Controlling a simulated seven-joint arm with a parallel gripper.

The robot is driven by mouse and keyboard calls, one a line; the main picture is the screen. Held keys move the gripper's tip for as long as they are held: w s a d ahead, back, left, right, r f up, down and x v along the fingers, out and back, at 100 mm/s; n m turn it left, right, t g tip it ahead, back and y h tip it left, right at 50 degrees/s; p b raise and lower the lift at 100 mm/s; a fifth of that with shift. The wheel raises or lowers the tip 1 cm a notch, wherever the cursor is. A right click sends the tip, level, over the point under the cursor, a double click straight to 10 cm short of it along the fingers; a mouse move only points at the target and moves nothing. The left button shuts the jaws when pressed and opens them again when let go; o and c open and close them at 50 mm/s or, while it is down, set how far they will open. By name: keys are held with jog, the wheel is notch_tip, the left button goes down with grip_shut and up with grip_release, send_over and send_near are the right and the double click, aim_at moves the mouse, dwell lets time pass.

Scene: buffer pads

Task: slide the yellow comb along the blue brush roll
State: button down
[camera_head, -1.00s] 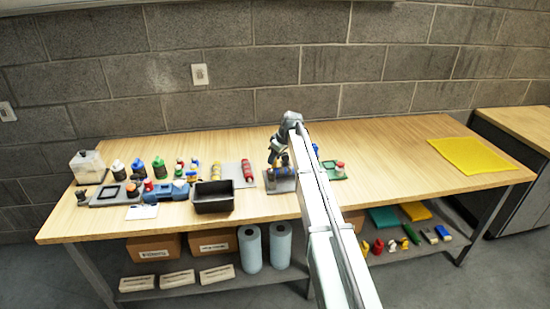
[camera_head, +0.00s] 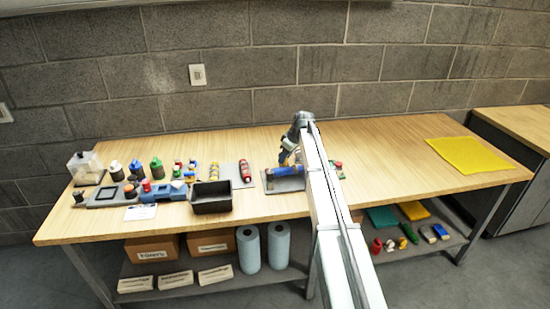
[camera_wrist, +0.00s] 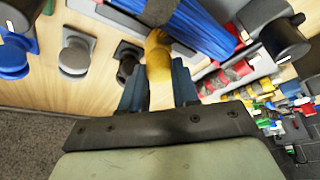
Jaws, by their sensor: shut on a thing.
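The blue brush roll (camera_head: 286,171) lies on a grey pad on the bench, just left of my arm. In the wrist view the roll (camera_wrist: 192,28) runs across the top, with dark material at part of its side. My gripper (camera_wrist: 158,85) is shut on the yellow comb (camera_wrist: 158,58), which stands between its two blue-grey fingers. The comb's far end is at the near edge of the roll; I cannot tell whether it touches the bristles. In the head view my gripper (camera_head: 288,158) is above the roll, and the comb is too small to make out clearly.
A black bin (camera_head: 211,198), red roll (camera_head: 245,170) and yellow roll (camera_head: 214,171) stand to the left. Several bottles are farther left. A yellow cloth (camera_head: 466,155) lies at the right; the bench between it and my arm is mostly clear.

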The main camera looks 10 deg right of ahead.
jog(key=d, duration=0.5)
jog(key=shift+d, duration=0.2)
jog(key=c, duration=1.1)
grip_release()
jog(key=v, duration=1.4)
